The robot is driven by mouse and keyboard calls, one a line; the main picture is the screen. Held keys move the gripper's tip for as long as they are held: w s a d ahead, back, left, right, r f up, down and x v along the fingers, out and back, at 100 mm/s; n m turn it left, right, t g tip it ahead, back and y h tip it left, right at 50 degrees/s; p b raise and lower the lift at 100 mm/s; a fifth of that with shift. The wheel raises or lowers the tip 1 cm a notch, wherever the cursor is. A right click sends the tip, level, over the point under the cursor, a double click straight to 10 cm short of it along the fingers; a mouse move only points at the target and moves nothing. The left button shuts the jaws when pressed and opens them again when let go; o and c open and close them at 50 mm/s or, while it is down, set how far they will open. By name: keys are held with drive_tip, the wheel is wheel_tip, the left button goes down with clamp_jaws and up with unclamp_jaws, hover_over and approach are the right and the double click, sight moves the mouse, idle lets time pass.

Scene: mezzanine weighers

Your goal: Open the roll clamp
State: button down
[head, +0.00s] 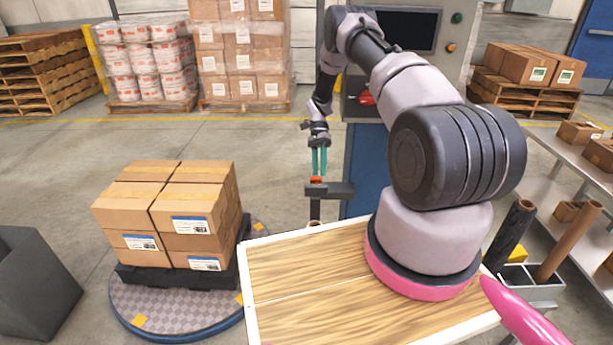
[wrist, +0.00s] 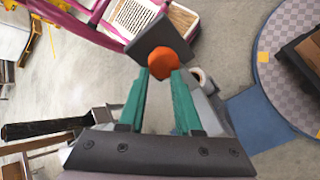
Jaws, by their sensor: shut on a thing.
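The roll clamp shows in the head view as a dark grey block (head: 335,190) on a dark upright post, with a small orange knob (head: 316,180) at its left end. My gripper (head: 318,175) points down over it, its two teal fingers shut on the orange knob. In the wrist view the orange knob (wrist: 164,66) sits between the teal fingertips, against a dark plate of the clamp (wrist: 158,38). Whether the clamp is open or closed I cannot tell. A pale roll end (wrist: 201,78) shows just beyond the right finger.
A round turntable (head: 175,317) with stacked cartons (head: 170,215) stands at the left. A wooden-topped surface (head: 310,285) lies in front of me. A blue cabinet (head: 366,165) with a screen stands behind the clamp.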

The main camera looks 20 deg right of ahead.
drive_tip(key=c, duration=1.3)
unclamp_jaws()
drive_tip(key=shift+w+a+f, duration=0.1)
drive_tip(key=shift+w+a, duration=0.3)
drive_tip(key=shift+w, duration=0.3)
drive_tip(key=o, duration=0.5)
drive_tip(key=shift+s+r, duration=0.2)
drive_tip(key=shift+s, duration=0.1)
drive_tip(key=o, duration=0.5)
drive_tip(key=shift+f, duration=0.1)
drive_tip(key=v, duration=0.7)
drive_tip(key=shift+w, duration=0.25)
drive_tip(key=shift+s, duration=0.15)
